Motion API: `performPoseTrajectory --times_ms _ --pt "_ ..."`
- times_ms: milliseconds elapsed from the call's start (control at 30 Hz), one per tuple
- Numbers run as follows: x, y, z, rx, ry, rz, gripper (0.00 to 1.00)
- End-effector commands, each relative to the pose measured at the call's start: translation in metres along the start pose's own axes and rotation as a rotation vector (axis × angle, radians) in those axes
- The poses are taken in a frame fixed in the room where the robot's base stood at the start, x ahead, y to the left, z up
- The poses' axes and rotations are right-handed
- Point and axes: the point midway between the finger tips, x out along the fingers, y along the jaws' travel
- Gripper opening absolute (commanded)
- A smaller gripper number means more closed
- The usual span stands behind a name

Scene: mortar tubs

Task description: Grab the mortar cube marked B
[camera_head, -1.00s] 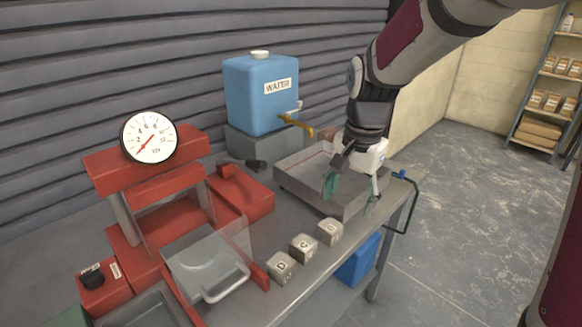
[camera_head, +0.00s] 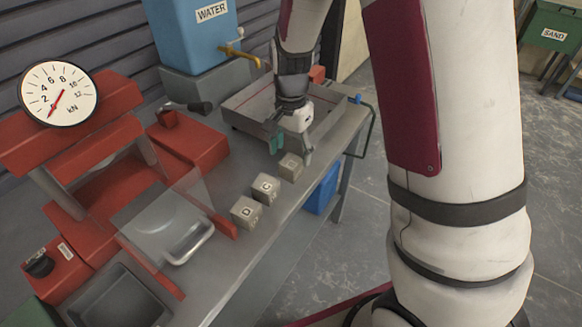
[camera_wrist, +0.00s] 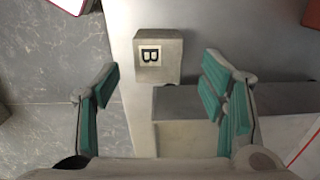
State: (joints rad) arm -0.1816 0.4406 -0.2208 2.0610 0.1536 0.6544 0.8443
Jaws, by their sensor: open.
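The grey mortar cube marked B (camera_wrist: 149,71) stands on the bench in the wrist view, its letter facing up and turned sideways. It lies just beyond and between the green-padded fingers of my gripper (camera_wrist: 160,85), which are spread apart with nothing between them. In the head view, the farthest cube of the row (camera_head: 290,167) sits just below my gripper (camera_head: 290,152); its letter is too blurred to read there. A cube marked D (camera_head: 246,212) and one marked G (camera_head: 265,189) stand nearer in the same row.
A shallow metal tray (camera_head: 236,108) lies behind my gripper. A red press with a dial (camera_head: 58,93) and clear shield stands left of the cubes. The blue water tank (camera_head: 193,35) is at the back. The bench's front edge runs close beside the cubes.

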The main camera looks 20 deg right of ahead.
Motion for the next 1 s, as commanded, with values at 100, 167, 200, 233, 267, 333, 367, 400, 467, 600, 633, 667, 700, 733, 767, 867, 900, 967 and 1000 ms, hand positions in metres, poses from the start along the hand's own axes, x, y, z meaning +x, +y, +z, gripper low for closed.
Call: performPoseTrajectory --times_ms 100,167,200,233,267,333,367,400,467,600,633,667,700,733,767,867,900,967,1000 --pt "0.014 0.002 0.001 0.0 -0.002 0.004 0.65" --pt "0.024 0.002 0.002 0.001 -0.003 0.004 0.65" --pt "0.03 0.003 0.002 0.001 -0.003 0.003 0.65" --pt "0.034 0.003 0.002 0.001 -0.003 0.004 0.65" --pt "0.038 0.002 0.002 0.001 -0.003 0.003 0.65" --pt "0.045 0.002 0.002 0.001 -0.002 0.003 0.65" --pt "0.047 0.002 0.002 0.001 -0.002 0.003 0.65" --pt "0.049 0.002 0.002 0.001 -0.001 0.002 0.65" --pt "0.05 0.002 0.002 0.001 0.0 0.001 0.65" --pt "0.05 0.002 0.002 0.0 0.0 0.0 0.65" --pt "0.05 0.002 0.002 0.0 0.0 0.0 0.65" --pt "0.05 0.002 0.002 0.0 0.0 0.0 0.63" --pt "0.05 0.002 0.002 0.0 0.0 0.0 0.54" --pt "0.05 0.002 0.002 0.0 0.0 0.0 0.47" --pt "0.05 0.002 0.002 0.0 0.0 0.0 0.4" --pt "0.05 0.002 0.002 0.0 0.0 0.0 0.17" --pt "0.05 0.002 0.002 0.0 0.0 0.0 0.08" --pt "0.05 0.002 0.002 0.0 0.0 0.0 0.04" --pt "0.05 0.002 0.002 0.0 0.0 0.0 0.04"
